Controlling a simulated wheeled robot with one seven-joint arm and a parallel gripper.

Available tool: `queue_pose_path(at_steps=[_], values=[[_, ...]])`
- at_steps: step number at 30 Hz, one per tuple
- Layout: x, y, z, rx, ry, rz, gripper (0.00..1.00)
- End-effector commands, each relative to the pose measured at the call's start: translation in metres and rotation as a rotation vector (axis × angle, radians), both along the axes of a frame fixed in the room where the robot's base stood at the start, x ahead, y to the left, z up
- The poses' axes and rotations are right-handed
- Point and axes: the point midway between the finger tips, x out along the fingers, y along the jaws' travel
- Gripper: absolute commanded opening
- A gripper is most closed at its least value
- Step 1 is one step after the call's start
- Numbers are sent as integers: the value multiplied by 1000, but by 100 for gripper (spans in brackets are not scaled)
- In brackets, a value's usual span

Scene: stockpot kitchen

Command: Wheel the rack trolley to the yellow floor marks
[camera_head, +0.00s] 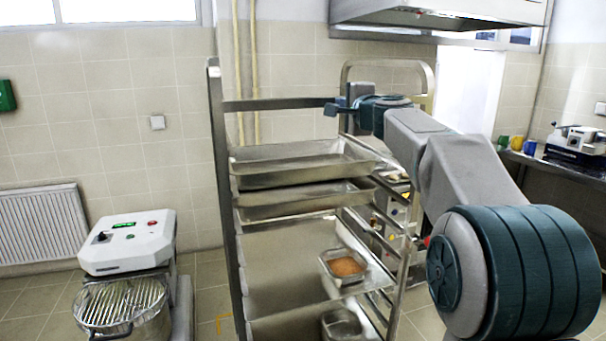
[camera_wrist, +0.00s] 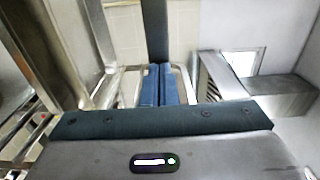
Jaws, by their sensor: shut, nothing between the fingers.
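The rack trolley (camera_head: 222,190) is a tall metal frame in the middle of the head view. It carries shallow trays, and lower down a small pan with brown food (camera_head: 345,265). My gripper (camera_head: 335,108) is at the height of the trolley's upper crossbar, near its right side, fingers pointing left. The wrist view shows its two blue fingers (camera_wrist: 160,85) together with nothing between them. A dark bar (camera_wrist: 155,30) lies just beyond the fingertips; I cannot tell whether they touch it. A small piece of yellow floor mark (camera_head: 222,322) shows left of the trolley's base; the trolley's wheels are out of view.
A white-topped machine with a wire-guarded bowl (camera_head: 125,245) stands left of the trolley. A radiator (camera_head: 42,222) is on the left wall. A counter with a slicer (camera_head: 578,142) and cups is at right. An extractor hood (camera_head: 440,14) hangs above. Some tiled floor is free left of the trolley.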

Motion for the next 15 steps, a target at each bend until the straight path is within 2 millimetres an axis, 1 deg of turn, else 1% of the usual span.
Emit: queue_pose_path(at_steps=[5, 15], values=[[2, 0, 0, 0, 1, 0, 0], [26, 8, 2, 0, 0, 1, 0]])
